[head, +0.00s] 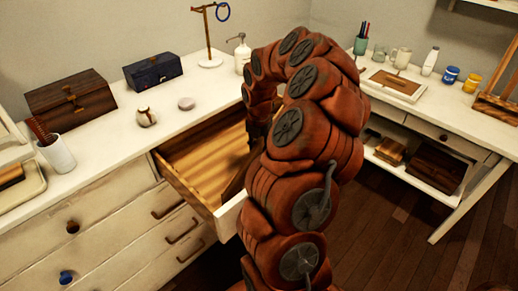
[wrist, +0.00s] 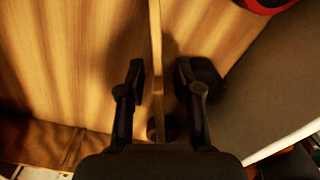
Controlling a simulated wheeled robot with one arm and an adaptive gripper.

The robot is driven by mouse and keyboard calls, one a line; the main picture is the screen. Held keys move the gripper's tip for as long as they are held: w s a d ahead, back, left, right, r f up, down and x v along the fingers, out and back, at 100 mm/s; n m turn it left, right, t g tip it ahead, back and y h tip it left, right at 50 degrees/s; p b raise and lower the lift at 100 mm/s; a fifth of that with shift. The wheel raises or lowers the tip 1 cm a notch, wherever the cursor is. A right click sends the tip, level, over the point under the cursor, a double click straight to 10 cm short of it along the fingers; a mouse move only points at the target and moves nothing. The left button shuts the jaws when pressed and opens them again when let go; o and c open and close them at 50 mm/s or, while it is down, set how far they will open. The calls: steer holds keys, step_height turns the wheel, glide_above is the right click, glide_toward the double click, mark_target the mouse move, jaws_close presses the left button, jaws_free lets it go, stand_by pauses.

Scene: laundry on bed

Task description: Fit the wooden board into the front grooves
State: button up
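The wooden board (wrist: 156,60) shows edge-on in the wrist view as a thin, pale upright strip. It runs from the top edge down between the fingers of my gripper (wrist: 158,80). The two dark fingers are apart, one on each side of the board, with a visible gap on both sides. In the head view, a dark brown panel (head: 236,177) inside the open drawer (head: 190,196), near its front, looks like the same board. My arm hides the gripper and much of the drawer's right end there. I cannot make out the front grooves.
The drawer's front wall (wrist: 270,90) is close on the right in the wrist view. A desk (head: 465,115) stands at right.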

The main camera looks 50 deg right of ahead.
steer(key=shift+c, duration=0.3)
jaws_close()
steer(key=shift+r, duration=0.2)
